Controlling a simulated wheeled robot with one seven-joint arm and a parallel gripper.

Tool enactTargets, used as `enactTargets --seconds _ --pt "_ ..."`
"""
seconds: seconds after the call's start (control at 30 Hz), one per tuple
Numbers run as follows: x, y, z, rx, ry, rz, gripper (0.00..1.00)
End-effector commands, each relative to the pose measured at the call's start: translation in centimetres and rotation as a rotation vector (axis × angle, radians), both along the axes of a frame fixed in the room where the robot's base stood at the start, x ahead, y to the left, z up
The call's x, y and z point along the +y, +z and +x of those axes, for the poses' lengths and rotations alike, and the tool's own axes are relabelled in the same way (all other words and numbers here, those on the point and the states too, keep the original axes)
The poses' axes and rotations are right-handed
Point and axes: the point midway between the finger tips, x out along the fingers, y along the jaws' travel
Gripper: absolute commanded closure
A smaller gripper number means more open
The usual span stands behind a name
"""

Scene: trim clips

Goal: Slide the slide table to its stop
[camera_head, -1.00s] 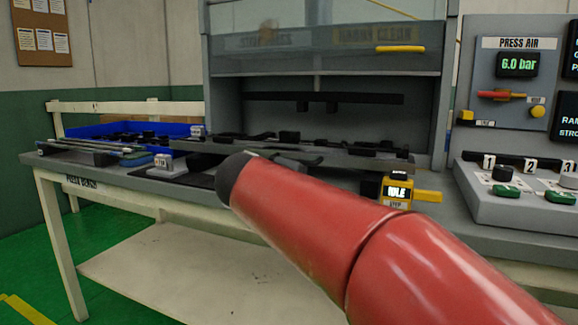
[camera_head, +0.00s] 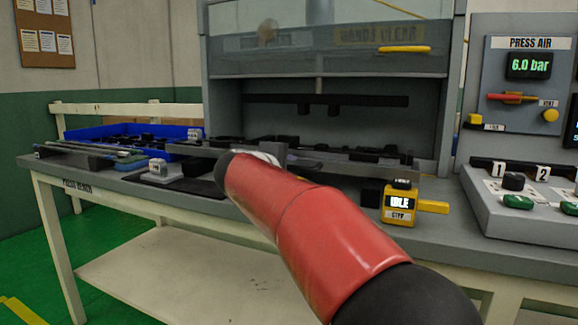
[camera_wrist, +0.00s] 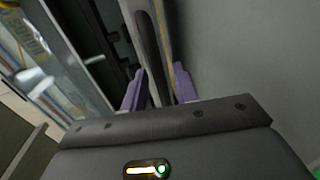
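The slide table (camera_head: 350,167) is a long grey plate bearing dark fixture parts, in front of the press opening in the head view. My red arm covers part of its front edge. Its travel stop cannot be made out. In the wrist view my gripper (camera_wrist: 160,88) has two purple fingers on either side of a long upright-looking bar with a dark slot (camera_wrist: 151,50). The bar lies between the fingers, close to both. Whether they press on it cannot be told. In the head view the fingers are hidden behind my arm.
A blue tray (camera_head: 100,132) lies at the back left. The press guard with a yellow handle (camera_head: 404,49) is raised above. A numbered control panel (camera_head: 520,205) is at the right.

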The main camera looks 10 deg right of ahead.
Motion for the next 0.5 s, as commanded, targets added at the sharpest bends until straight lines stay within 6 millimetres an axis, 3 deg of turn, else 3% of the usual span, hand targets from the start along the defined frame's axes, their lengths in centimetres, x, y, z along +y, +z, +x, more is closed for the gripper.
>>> enactTargets --seconds 0.37,0.5 --pt "-0.55 -0.19 0.67 -0.001 0.0 0.001 0.71" --pt "-0.54 -0.19 0.66 -0.001 0.0 0.001 0.88"
